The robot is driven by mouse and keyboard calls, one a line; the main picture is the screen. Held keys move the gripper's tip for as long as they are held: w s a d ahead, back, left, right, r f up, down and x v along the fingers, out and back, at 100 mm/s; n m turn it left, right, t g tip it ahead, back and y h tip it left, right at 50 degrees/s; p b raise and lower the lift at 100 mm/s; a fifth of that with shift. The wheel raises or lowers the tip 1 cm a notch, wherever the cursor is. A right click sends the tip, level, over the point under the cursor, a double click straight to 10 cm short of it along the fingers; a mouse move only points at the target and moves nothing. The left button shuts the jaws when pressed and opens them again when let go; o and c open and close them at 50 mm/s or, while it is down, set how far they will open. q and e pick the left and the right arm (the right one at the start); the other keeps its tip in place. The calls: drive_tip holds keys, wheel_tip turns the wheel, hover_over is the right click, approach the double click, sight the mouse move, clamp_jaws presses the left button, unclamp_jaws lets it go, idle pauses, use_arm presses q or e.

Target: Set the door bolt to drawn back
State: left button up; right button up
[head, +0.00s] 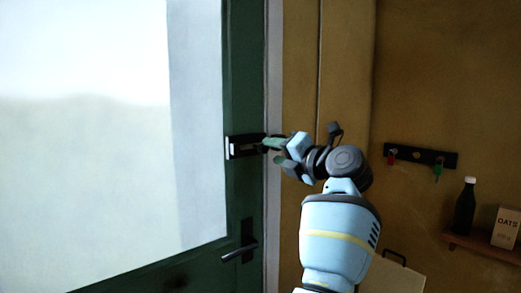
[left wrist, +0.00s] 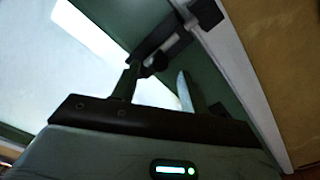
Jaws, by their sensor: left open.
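The door bolt (head: 240,147) is a dark fitting with a pale metal part, mounted at mid-height on the green door's (head: 243,75) right edge. My left gripper (head: 268,151) is open beside the bolt's right end, its fingers pointing left at it. In the left wrist view the two fingers (left wrist: 158,87) stand apart with nothing gripped between them. The bolt (left wrist: 165,47) shows just beyond the fingertips, and a dark block (left wrist: 207,13) is by the pale frame edge. I cannot tell whether a fingertip touches the bolt, or how far its bar is slid. My right gripper is out of view.
A lever handle (head: 240,252) is on the door below the bolt. A key rack (head: 420,156) hangs on the brown wall at right. A shelf (head: 480,244) holds a dark bottle (head: 465,207) and an oats box (head: 506,228). The wall between frame and rack is bare.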

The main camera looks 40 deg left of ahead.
sight(266, 150)
use_arm(q)
drive_tip(key=b+x, duration=0.1)
drive_tip(key=x, duration=0.4)
drive_tip(key=shift+a+f, duration=0.1)
drive_tip(key=shift+a, duration=0.05)
drive_tip(key=shift+x, duration=0.75)
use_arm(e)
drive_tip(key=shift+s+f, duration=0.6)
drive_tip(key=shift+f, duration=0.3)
use_arm(q)
clamp_jaws()
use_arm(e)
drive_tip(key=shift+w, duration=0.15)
